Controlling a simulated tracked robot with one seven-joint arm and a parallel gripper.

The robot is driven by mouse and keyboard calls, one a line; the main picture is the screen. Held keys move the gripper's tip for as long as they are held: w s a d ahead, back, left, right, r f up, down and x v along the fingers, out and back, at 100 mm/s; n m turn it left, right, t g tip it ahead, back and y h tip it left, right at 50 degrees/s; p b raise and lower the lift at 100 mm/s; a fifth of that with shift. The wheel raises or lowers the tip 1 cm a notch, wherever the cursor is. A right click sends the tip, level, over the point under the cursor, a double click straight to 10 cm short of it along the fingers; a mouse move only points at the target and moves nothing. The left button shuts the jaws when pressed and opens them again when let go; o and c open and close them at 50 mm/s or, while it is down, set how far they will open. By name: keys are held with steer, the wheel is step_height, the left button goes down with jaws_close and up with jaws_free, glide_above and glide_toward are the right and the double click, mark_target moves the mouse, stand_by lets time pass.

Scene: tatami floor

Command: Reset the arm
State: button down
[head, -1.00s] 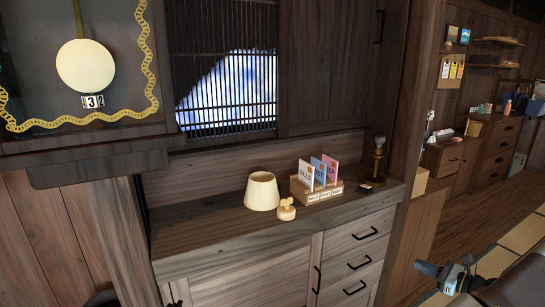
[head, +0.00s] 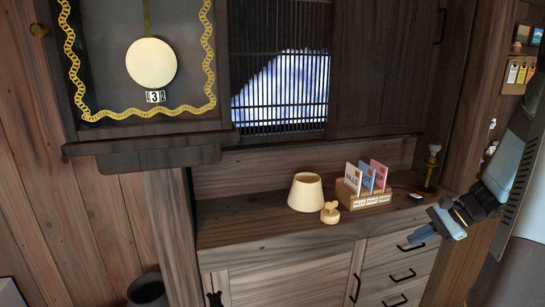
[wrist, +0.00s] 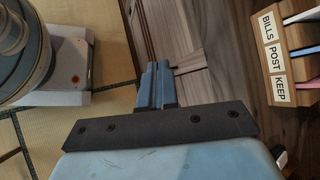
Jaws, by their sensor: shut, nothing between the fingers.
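My gripper (head: 432,232) is at the right of the head view, in front of the wooden cabinet's drawers. It points left and is empty. In the wrist view its two blue-grey fingers (wrist: 156,84) lie together, shut, with nothing between them. My arm reaches in from the right edge of the head view.
The wooden cabinet (head: 285,262) carries a cream shade (head: 306,192), a small wooden figure (head: 330,213), a letter holder (head: 365,201) labelled bills, post and keep, and a bare-bulb lamp (head: 432,165). A pendulum clock (head: 120,75) hangs at left. A dark bin (head: 147,291) stands below.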

steer(key=s+a+r+n+t+h, duration=0.2)
steer(key=s+a+r+n+h, duration=0.6)
steer(key=s+a+r+n, duration=0.6)
step_height(320, 180, up, 6)
steer(key=s+a, duration=0.2)
steer(key=shift+s+a+f+t+h, duration=0.15)
steer(key=shift+s+a+t+h, duration=0.15)
stand_by(0.5)
